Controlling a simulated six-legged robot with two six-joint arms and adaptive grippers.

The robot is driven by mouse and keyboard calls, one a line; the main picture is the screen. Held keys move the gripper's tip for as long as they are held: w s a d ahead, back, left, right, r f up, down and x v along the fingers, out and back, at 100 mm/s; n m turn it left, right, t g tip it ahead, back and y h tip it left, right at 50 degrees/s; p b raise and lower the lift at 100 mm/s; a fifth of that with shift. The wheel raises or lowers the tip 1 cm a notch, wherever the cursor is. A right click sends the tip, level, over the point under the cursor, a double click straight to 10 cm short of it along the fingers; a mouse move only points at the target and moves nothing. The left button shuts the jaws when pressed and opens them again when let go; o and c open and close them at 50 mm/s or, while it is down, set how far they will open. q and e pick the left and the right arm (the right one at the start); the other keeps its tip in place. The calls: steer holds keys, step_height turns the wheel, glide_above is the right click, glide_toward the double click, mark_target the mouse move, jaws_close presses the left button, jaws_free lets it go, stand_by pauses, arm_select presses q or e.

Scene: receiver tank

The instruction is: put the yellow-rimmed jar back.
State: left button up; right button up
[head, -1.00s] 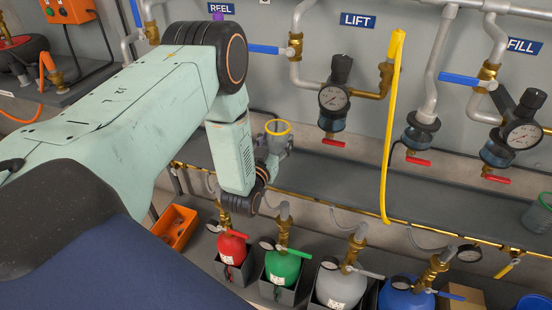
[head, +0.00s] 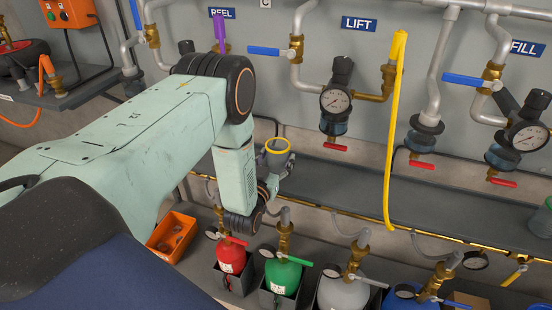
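The yellow-rimmed jar (head: 278,147) is in the middle of the head view, a small clear-grey jar with its yellow rim upward, roughly upright. My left gripper (head: 274,171) is at the jar's body, just below the rim, and appears shut on it. The arm's wrist and the fingers hide part of the jar's lower side. Jar and gripper show in front of the grey shelf (head: 340,180); I cannot tell whether the jar's base touches it. My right gripper is not in view.
A green-rimmed jar (head: 542,224) stands on the shelf at the right edge. A yellow hose (head: 390,150) hangs in front of the shelf. Gauges and red-handled valves hang above it. Red (head: 231,256), green (head: 283,275) and grey cylinders stand below, beside an orange bin (head: 172,238).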

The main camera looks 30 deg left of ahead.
arm_select(q)
steer(key=shift+o, duration=1)
steer(key=shift+r, duration=0.1)
steer(key=shift+r, duration=0.15)
steer(key=p+v, duration=0.3)
steer(key=v, duration=0.9)
